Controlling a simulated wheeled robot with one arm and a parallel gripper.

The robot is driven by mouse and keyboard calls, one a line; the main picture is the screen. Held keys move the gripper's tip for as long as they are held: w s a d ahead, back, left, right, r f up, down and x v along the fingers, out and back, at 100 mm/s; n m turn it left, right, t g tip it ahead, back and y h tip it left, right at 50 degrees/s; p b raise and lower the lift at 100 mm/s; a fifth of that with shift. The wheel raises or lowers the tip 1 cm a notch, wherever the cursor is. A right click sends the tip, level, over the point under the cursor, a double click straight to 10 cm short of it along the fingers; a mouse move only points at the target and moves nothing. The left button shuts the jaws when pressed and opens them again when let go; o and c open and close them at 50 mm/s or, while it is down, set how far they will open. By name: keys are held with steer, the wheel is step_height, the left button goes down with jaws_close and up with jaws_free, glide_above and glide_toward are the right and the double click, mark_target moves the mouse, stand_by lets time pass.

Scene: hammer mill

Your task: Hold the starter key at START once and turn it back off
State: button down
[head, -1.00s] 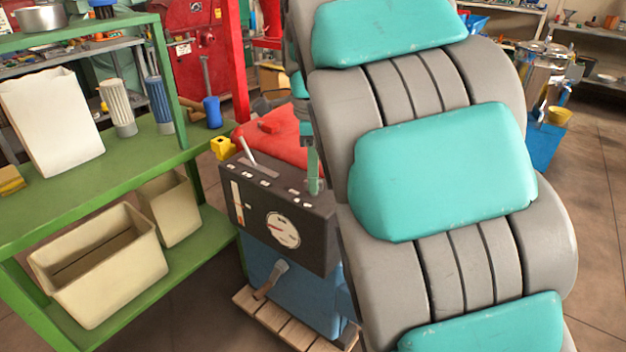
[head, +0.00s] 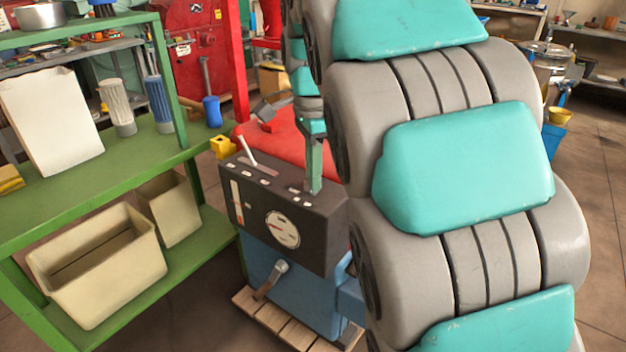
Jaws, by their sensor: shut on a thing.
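The dark control box (head: 256,199) stands on the blue machine body, with a round white gauge (head: 282,229) on its front and a row of small white labels along its top. My gripper (head: 314,188) points down at the right end of the box's top. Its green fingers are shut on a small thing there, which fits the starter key. The key itself is hidden by the fingers, so I cannot tell its turn position.
A white-tipped lever (head: 246,151) rises from the box's left top. The red cover (head: 272,146) is behind it. A green shelf (head: 95,183) with cream bins (head: 98,262) stands at left. A crank (head: 271,281) juts from the front. My arm fills the right middle.

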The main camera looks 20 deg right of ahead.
steer(key=shift+n, duration=1.4)
steer(key=c, duration=1)
jaws_free()
steer(key=shift+o, duration=0.2)
steer(key=shift+r, duration=0.1)
steer(key=shift+r+p, duration=0.45)
steer(key=shift+r, duration=0.85)
steer(key=shift+w+r, duration=0.1)
steer(key=shift+r, duration=2)
